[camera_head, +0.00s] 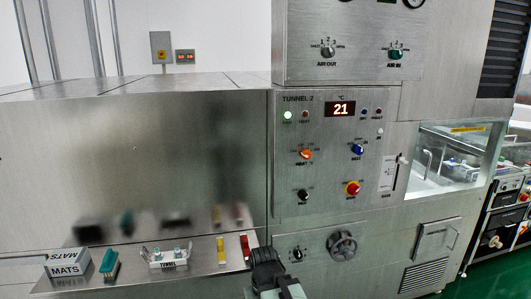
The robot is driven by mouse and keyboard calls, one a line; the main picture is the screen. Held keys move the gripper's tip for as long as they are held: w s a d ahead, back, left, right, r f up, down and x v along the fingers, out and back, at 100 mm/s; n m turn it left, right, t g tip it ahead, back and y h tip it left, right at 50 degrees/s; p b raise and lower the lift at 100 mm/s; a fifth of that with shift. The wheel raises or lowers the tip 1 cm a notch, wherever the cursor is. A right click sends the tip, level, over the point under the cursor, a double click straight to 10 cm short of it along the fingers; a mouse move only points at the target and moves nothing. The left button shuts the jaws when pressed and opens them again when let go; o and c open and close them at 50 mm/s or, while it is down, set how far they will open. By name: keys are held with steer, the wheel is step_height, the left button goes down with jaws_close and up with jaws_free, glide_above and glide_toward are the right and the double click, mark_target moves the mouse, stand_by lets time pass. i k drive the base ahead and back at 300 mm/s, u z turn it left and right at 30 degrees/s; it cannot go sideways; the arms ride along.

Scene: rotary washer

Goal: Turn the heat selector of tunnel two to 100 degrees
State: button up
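The tunnel two panel (322,190) is a steel face labelled "TUNNEL 2" near the middle of the view. Its red display (340,108) reads 21, with a °C mark above. The heat selector (306,154) is an orange knob on the panel's left side, with small scale marks around it. Which mark it points to is too small to read. My gripper (267,258) is dark, at the bottom middle, below and left of the knob and well apart from it. Its fingers are seen from behind, so their opening is unclear.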

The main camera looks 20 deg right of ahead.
mark_target(306, 154)
steer(key=z, duration=0.05)
steer(key=i, duration=0.4)
steer(key=u, duration=0.6)
steer(key=k, duration=0.85)
steer(key=u, duration=0.15)
steer(key=i, duration=0.9)
steer(key=z, duration=0.05)
